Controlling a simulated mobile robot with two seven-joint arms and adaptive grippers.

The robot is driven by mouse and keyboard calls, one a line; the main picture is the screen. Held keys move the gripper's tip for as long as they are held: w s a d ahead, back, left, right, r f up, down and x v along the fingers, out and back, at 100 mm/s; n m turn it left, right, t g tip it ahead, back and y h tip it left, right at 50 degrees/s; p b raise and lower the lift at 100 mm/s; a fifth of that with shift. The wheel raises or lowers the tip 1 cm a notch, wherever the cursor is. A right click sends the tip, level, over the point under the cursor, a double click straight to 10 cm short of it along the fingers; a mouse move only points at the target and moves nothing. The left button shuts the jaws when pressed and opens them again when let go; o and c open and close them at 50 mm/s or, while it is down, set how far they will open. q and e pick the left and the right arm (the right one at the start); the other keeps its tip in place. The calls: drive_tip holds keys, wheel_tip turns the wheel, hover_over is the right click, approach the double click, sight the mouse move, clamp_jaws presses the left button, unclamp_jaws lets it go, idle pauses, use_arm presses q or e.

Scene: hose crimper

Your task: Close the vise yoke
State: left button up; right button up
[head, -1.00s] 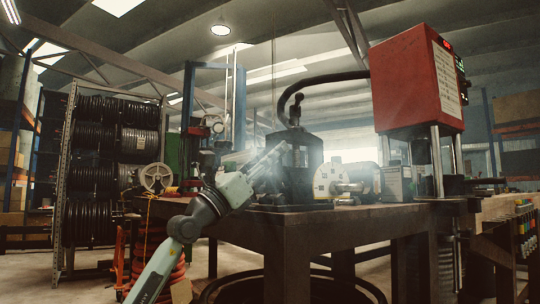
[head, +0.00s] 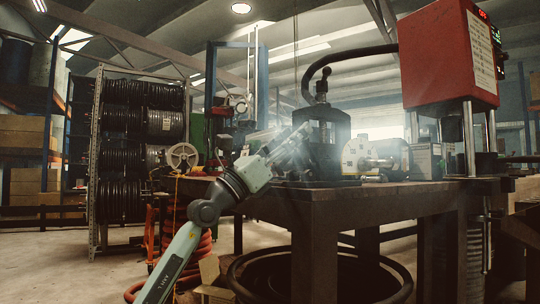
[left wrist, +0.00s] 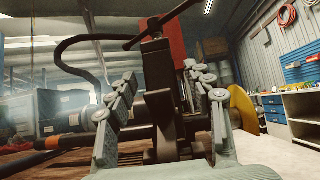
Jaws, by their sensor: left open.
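A dark upright device with a sloping bar across its top, apparently the vise yoke (left wrist: 154,58), stands in the middle of the left wrist view. My left gripper (left wrist: 160,78) is open, with one grey finger on each side of it; I cannot tell whether they touch it. In the head view the left gripper (head: 292,146) reaches up from the lower left, in front of a black machine body (head: 325,135) on the workbench. The yoke's lower part and hinge are hard to make out. My right gripper is not in view.
The workbench (head: 345,195) also carries a pale round-faced device (head: 358,156) and a red press (head: 435,60) at right. A hose rack (head: 97,165) and a hose reel (head: 183,156) stand at left. Coiled hose (head: 270,285) lies below the bench.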

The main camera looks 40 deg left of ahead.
use_arm(q)
drive_tip(key=v, duration=1)
idle(0.3)
